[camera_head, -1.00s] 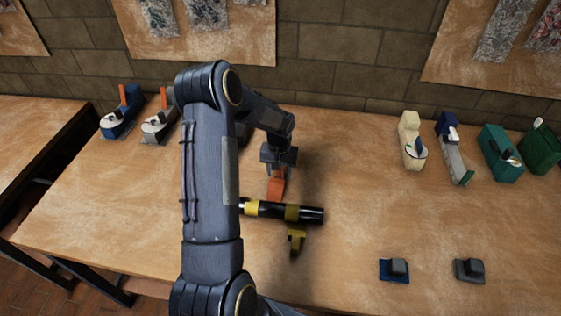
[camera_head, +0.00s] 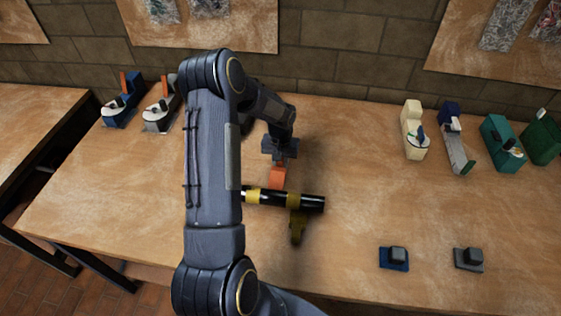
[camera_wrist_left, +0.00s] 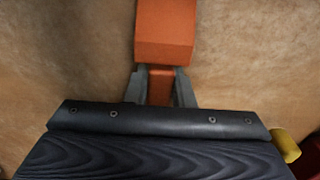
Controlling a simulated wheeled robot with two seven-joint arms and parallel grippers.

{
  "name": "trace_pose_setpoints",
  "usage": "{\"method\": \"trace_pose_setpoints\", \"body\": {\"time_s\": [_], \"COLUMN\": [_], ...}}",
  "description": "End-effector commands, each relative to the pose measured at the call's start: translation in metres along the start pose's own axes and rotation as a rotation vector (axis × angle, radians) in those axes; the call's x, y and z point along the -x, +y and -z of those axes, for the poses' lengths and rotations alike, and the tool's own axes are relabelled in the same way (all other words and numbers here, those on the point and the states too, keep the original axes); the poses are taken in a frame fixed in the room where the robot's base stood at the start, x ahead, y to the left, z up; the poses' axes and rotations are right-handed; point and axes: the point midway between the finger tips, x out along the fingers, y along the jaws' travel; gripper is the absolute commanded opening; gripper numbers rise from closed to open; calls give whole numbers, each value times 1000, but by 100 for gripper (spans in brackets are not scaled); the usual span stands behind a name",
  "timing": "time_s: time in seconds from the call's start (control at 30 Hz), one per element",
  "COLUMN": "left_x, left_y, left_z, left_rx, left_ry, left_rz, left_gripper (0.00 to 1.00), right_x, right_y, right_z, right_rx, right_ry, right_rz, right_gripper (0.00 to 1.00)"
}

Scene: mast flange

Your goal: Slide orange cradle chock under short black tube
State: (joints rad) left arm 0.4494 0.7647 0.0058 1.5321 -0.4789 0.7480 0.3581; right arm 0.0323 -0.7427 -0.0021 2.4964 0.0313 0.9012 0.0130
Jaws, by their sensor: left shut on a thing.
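The orange cradle chock (camera_head: 278,177) stands on the bench just behind the short black tube (camera_head: 283,198), which has yellow bands. In the head view the chock's front edge is close to the tube; I cannot tell whether they touch. My left gripper (camera_head: 279,160) is shut on the chock from behind. In the left wrist view the fingers (camera_wrist_left: 160,88) close on a narrow orange part, with the chock's block (camera_wrist_left: 165,38) beyond them. A yellow chock (camera_head: 297,229) is at the tube's front side. My left arm hides the tube's left end. My right gripper is not in view.
Small dark blocks on blue (camera_head: 394,258) and grey (camera_head: 468,258) bases stand at the front right. Hand planes line the back, including a cream one (camera_head: 414,130) and a blue one (camera_head: 122,100). The bench right of the tube is clear.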

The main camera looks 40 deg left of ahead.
Motion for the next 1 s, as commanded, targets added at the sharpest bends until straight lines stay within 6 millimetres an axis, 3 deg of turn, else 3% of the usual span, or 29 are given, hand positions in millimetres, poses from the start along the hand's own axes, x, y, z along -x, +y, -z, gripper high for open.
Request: {"method": "trace_pose_setpoints", "body": {"time_s": [1.0], "left_x": [1], "left_y": [2], "left_z": [-31], "left_rx": [0], "left_ry": [1], "left_rz": [0], "left_gripper": [0], "right_x": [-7], "right_y": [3], "right_z": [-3], "right_rx": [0], "right_ry": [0], "right_rz": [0], "right_gripper": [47]}}
